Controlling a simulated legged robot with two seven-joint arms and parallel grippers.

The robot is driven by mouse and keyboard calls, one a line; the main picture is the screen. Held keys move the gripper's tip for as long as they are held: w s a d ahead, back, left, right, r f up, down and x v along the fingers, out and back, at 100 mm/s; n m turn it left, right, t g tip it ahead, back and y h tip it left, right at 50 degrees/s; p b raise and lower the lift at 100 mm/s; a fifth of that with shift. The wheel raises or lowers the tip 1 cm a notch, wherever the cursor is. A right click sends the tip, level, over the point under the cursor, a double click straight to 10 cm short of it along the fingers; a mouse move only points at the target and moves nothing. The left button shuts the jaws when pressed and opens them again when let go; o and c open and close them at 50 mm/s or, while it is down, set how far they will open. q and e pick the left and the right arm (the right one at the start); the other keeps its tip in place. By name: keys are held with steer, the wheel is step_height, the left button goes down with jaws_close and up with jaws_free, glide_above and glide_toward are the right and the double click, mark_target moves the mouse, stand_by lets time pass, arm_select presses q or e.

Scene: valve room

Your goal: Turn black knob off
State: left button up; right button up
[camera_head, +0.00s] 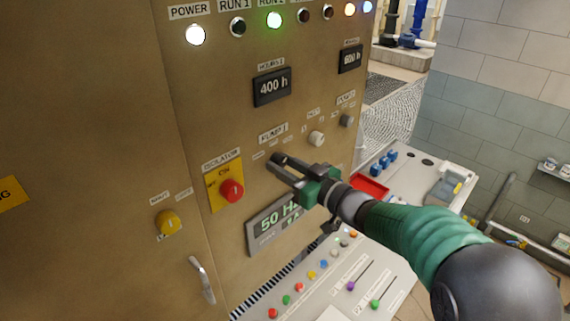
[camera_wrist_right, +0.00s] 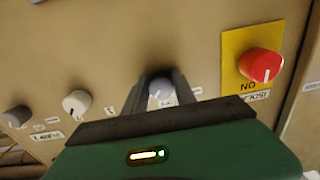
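My right gripper (camera_head: 279,168) is at the tan panel, just below the PUMP 1 label. In the right wrist view its two dark fingers (camera_wrist_right: 158,95) stand apart on either side of a greyish round knob (camera_wrist_right: 160,86). A small gap seems to show beside the knob, so I see no clear grip. In the head view the gripper hides this knob. A dark grey knob (camera_head: 347,120) sits at the panel's upper right and also shows in the right wrist view (camera_wrist_right: 17,116). A pale knob (camera_head: 316,138) lies between. My left gripper is not in view.
A red isolator knob (camera_head: 232,190) on a yellow plate is left of the gripper. A yellow knob (camera_head: 168,222) and a metal handle (camera_head: 201,278) are further left. A 50 Hz display (camera_head: 274,224) and a console of coloured buttons (camera_head: 312,275) are below.

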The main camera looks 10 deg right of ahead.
steer(key=shift+d, duration=0.15)
steer(key=c, duration=0.5)
steer(key=shift+r, duration=0.1)
jaws_close()
